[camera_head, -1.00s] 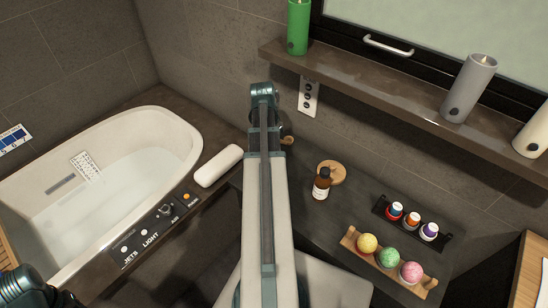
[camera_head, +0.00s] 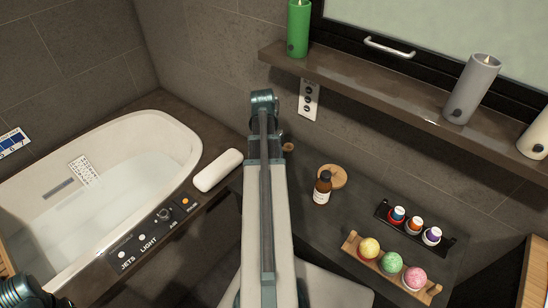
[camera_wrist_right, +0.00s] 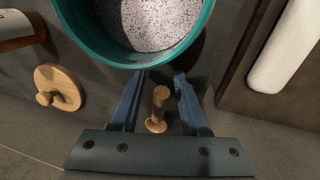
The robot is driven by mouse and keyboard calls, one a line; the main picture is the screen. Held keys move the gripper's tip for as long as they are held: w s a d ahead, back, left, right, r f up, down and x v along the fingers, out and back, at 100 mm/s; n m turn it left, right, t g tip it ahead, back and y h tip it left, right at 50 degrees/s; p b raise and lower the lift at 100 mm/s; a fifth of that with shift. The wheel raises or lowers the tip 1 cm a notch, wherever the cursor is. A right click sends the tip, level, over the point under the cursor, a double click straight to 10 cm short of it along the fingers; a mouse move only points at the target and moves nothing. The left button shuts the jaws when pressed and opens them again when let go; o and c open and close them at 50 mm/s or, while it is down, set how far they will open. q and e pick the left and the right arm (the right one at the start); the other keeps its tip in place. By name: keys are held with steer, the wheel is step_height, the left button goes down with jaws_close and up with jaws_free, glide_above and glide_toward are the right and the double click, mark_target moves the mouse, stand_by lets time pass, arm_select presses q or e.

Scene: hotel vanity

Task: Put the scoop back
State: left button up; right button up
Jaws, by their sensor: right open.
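My right gripper (camera_wrist_right: 158,100) is open in the right wrist view. A small wooden peg-like piece (camera_wrist_right: 158,105) with a wider round end shows between its two blue fingers, with gaps on both sides. I cannot tell whether it is the scoop's handle. A teal tub (camera_wrist_right: 200,28) of speckled pale grains is just past the fingertips. In the head view my right arm covers the tub and gripper; a bit of wood (camera_head: 288,147) shows beside the arm. A round wooden lid with a knob (camera_wrist_right: 60,88) lies to the left; it also shows in the head view (camera_head: 338,173). My left gripper is out of view.
A brown bottle (camera_head: 322,190) stands in front of the lid. Bath bombs on a wooden tray (camera_head: 348,243) and small jars in a black rack (camera_head: 450,243) are to the right. A white roll (camera_head: 217,170) lies by the bathtub (camera_head: 110,125). A candle shelf (camera_head: 370,83) overhangs the back.

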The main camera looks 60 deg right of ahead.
step_height(320, 180, up, 12)
steer(key=w+p, duration=0.2)
steer(key=p, duration=1)
steer(key=shift+d, duration=0.15)
steer(key=shift+w, duration=0.15)
steer(key=w+a+n+h, duration=0.1)
steer(key=w+a+n, duration=0.65)
steer(key=a, duration=0.65)
steer(key=w+a+n, duration=0.5)
steer(key=w+a, duration=0.6)
steer(key=a, duration=0.3)
steer(key=s+a+n+t, duration=0.1)
steer(key=s+a+n, duration=0.2)
steer(key=a+n, duration=0.8)
steer(key=a, duration=1.7)
steer(key=shift+s+a+t+h, duration=0.25)
steer(key=shift+t+h, duration=0.05)
steer(key=shift+t, duration=0.1)
steer(key=shift+f, duration=0.1)
